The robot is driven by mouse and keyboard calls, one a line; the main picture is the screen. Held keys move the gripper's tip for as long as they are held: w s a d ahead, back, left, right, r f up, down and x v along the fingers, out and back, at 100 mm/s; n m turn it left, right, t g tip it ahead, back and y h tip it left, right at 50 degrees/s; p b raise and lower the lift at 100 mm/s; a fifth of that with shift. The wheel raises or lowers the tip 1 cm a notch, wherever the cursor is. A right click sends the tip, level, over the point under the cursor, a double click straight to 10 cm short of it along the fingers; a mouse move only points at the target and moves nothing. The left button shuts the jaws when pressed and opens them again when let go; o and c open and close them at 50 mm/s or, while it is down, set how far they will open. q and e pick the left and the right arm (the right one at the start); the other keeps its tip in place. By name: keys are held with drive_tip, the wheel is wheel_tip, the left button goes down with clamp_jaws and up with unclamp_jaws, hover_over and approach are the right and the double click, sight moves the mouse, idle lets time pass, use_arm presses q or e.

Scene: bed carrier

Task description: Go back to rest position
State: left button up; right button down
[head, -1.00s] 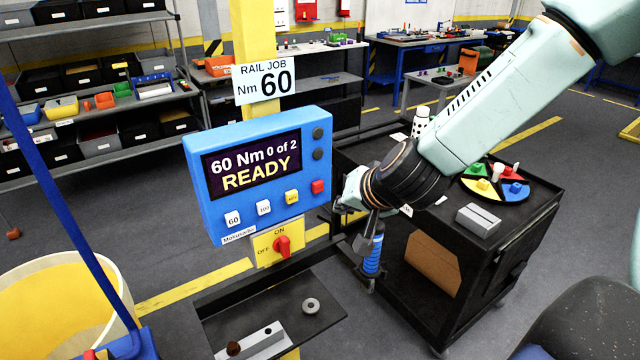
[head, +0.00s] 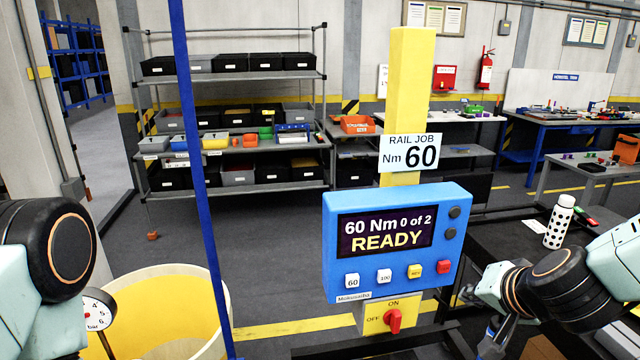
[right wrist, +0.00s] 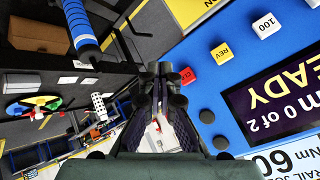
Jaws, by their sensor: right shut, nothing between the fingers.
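My right gripper (head: 493,335) is at the lower right of the head view, just right of the blue controller box (head: 398,240). It is shut and empty. In the right wrist view its fingers (right wrist: 161,78) are together beside the box's CLR button. The box shows "60 Nm 0 of 2 READY" and has several buttons and a red ON/OFF knob (head: 394,321) below. A part of my left arm shows at the left edge of the head view; my left gripper is out of view.
A yellow post (head: 408,90) with a "RAIL JOB Nm 60" sign (head: 408,153) stands behind the box. A black cart (head: 510,232) carries a spotted bottle (head: 559,222). A blue-handled tool (right wrist: 82,30) hangs near my right gripper. A yellow bin (head: 165,315) stands at left.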

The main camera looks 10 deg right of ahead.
drive_tip(key=s+a+f+n+g+b, duration=0.1)
drive_tip(key=s+a+f+b, duration=0.2)
drive_tip(key=f, duration=0.6)
drive_tip(key=s+f+n+g+b, duration=0.1)
drive_tip(key=s+f+n+b, duration=0.15)
drive_tip(key=f+b, duration=0.45)
drive_tip(key=s+a+f+n+g+b, duration=0.1)
drive_tip(key=s+a+f+b, duration=0.2)
drive_tip(key=f, duration=0.8)
drive_tip(key=s+a+f+n+g+b, duration=0.2)
drive_tip(key=s+f+g+b, duration=0.4)
drive_tip(key=s+f+b, duration=0.6)
drive_tip(key=s+f+n, duration=0.1)
drive_tip(key=s+f, duration=0.8)
drive_tip(key=f, duration=0.3)
drive_tip(key=shift+s+a+f, duration=0.15)
drive_tip(key=shift+s, duration=0.05)
drive_tip(key=c, duration=2.1)
unclamp_jaws()
